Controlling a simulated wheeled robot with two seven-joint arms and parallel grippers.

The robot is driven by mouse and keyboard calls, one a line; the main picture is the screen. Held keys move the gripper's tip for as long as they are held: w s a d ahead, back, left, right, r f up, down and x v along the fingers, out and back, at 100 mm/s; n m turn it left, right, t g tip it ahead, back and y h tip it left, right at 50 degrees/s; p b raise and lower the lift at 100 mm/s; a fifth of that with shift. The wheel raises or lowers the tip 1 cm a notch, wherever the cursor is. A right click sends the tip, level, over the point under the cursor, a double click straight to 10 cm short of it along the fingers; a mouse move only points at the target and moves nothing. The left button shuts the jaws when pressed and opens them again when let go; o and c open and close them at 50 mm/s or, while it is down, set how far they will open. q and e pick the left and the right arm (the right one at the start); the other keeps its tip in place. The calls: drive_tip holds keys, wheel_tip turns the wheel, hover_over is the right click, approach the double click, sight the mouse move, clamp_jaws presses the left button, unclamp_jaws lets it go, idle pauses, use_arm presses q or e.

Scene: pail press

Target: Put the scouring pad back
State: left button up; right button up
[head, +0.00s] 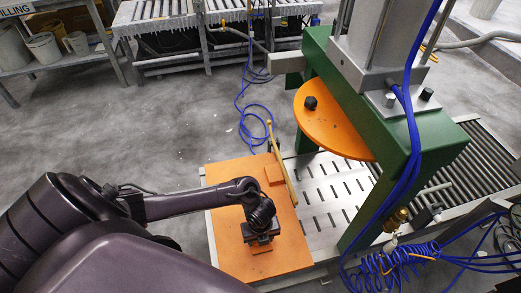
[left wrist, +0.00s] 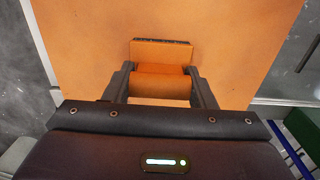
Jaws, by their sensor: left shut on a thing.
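My left gripper (head: 261,238) points down over an orange board (head: 225,185). In the left wrist view its two fingers (left wrist: 161,88) are shut on a small orange block, which I take for the scouring pad (left wrist: 160,70). A flat orange piece with a dark edge (left wrist: 162,52) shows just beyond the held block. The board, the block and this piece are nearly the same orange, so I cannot tell whether the block touches the board. In the head view another orange block (head: 274,174) lies on the board's far right part. My right gripper is not in view.
A green press frame (head: 415,140) with a round orange plate (head: 325,122) stands to the right, over a slotted pale bed (head: 335,195). Blue hoses (head: 395,262) coil at lower right.

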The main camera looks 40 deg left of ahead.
use_arm(q)
drive_tip(key=o, duration=0.9)
drive_tip(key=shift+r, duration=0.3)
wheel_tip(320, 180, up, 6)
drive_tip(key=p, duration=0.2)
drive_tip(key=shift+r+p, duration=0.2)
drive_tip(key=shift+p, duration=0.15)
wheel_tip(320, 180, up, 5)
drive_tip(key=shift+r+p, duration=0.1)
drive_tip(key=shift+p, duration=0.65)
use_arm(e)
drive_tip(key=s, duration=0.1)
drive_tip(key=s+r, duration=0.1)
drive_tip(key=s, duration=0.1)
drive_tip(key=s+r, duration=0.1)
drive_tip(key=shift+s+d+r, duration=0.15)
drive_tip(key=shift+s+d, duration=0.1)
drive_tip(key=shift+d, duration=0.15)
